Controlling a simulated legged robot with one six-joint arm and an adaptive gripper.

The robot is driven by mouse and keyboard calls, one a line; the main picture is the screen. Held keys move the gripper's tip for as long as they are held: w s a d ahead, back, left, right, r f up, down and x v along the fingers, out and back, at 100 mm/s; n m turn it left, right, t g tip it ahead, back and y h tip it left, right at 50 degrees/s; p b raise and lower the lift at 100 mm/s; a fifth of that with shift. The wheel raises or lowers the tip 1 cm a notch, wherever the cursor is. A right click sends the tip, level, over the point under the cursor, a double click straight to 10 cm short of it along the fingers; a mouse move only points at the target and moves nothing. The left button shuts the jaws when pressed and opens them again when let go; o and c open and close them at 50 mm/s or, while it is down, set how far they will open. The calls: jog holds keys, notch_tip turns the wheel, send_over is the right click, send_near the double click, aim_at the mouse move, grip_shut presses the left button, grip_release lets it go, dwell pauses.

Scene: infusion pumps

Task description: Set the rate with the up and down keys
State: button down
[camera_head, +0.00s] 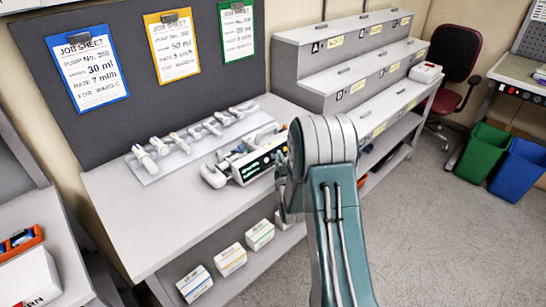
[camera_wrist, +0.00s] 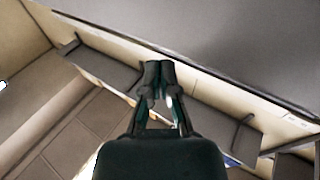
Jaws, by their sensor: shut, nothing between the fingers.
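An infusion pump (camera_head: 258,163) with a dark front and a small lit green display lies on the grey bench (camera_head: 125,215), beside my arm. Its right end is hidden behind my arm, and its up and down keys are too small to tell. My gripper (camera_head: 284,204) is mostly hidden by my arm in the head view, near the bench's front edge. In the wrist view my gripper (camera_wrist: 158,70) is shut and empty, its fingertips together. Job sheets hang on the dark panel: blue-framed (camera_head: 87,71), reading about 30 ml and rate 7 ml/h, yellow (camera_head: 173,47) and green (camera_head: 237,32).
A white rack of syringes (camera_head: 195,140) lies behind the pump. Grey stepped shelves (camera_head: 350,60) stand to the right. Small boxes (camera_head: 230,260) sit on the lower shelf. Green (camera_head: 484,150) and blue bins (camera_head: 518,167) and a red chair (camera_head: 452,65) are at far right.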

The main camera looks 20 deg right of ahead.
jog(key=shift+w, duration=0.1)
jog(key=shift+w+a+f, duration=0.1)
jog(key=shift+w, duration=0.1)
jog(key=shift+w+a+f, duration=0.1)
jog(key=shift+w, duration=0.15)
dwell(0.6)
dwell(0.4)
jog(key=shift+s+d+r, duration=0.25)
jog(key=shift+s+r, duration=0.05)
jog(key=shift+s, duration=0.35)
jog(key=shift+s, duration=0.1)
jog(key=s, duration=0.1)
jog(key=s+d+r, duration=0.1)
jog(key=s+r, duration=0.1)
jog(key=s, duration=0.1)
jog(key=shift+d, duration=0.25)
jog(key=shift+r, duration=0.1)
dwell(0.4)
